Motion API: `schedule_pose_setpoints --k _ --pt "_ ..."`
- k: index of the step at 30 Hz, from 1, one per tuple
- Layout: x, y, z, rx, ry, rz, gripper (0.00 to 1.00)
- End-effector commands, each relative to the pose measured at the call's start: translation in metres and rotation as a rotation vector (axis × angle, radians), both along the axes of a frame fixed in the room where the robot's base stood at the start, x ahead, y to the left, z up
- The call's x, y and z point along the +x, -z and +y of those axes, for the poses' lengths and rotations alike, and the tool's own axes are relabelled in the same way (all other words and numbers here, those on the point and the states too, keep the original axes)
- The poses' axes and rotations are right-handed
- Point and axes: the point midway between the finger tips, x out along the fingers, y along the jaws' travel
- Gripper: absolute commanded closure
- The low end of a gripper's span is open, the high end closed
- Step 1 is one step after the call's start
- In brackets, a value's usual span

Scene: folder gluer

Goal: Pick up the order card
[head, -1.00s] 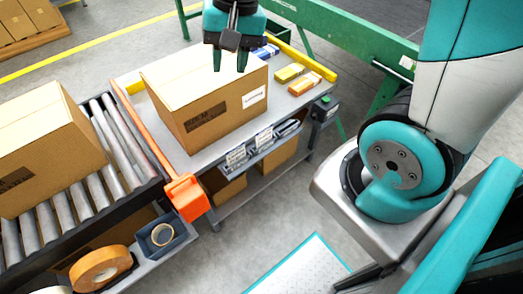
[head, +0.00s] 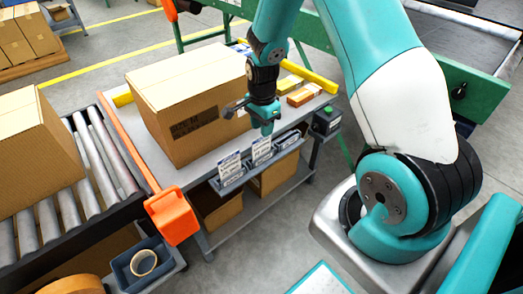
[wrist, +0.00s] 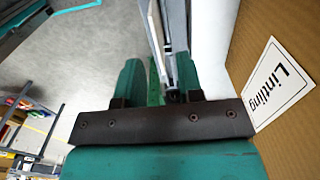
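White printed cards stand in a grey holder (head: 258,167) on the front edge of the bench. In the head view one card (head: 230,165) is at left and another (head: 262,150) is in the middle. I cannot tell from the print which is the order card. My gripper (head: 263,127) is above the holder, beside the front of the large carton, pointing down. In the wrist view the teal fingers (wrist: 160,82) are apart, with pale upright card edges (wrist: 156,28) beyond and between them. I see nothing held.
A large carton (head: 186,95) stands on the bench close to the gripper; its label (wrist: 274,84) shows in the wrist view. An orange box (head: 304,94) lies behind. An orange guard (head: 172,214) and roller conveyor (head: 88,165) are at left. A dark box (head: 327,119) hangs at the bench's right corner.

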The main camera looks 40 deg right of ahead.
Motion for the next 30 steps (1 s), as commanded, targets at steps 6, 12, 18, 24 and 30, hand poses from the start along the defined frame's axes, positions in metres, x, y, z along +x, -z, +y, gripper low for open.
schedule_pose_setpoints --k 6,12,18,24,30 --pt "0.0 0.019 0.0 0.0 -0.001 0.0 0.66" --pt "-0.002 0.047 0.003 0.001 -0.002 0.003 0.66" --pt "-0.002 0.069 0.003 0.0 -0.001 0.0 0.66" --pt "-0.001 0.07 0.003 0.0 -0.001 -0.001 0.66" --pt "-0.002 0.07 0.003 0.0 -0.001 -0.001 1.0"
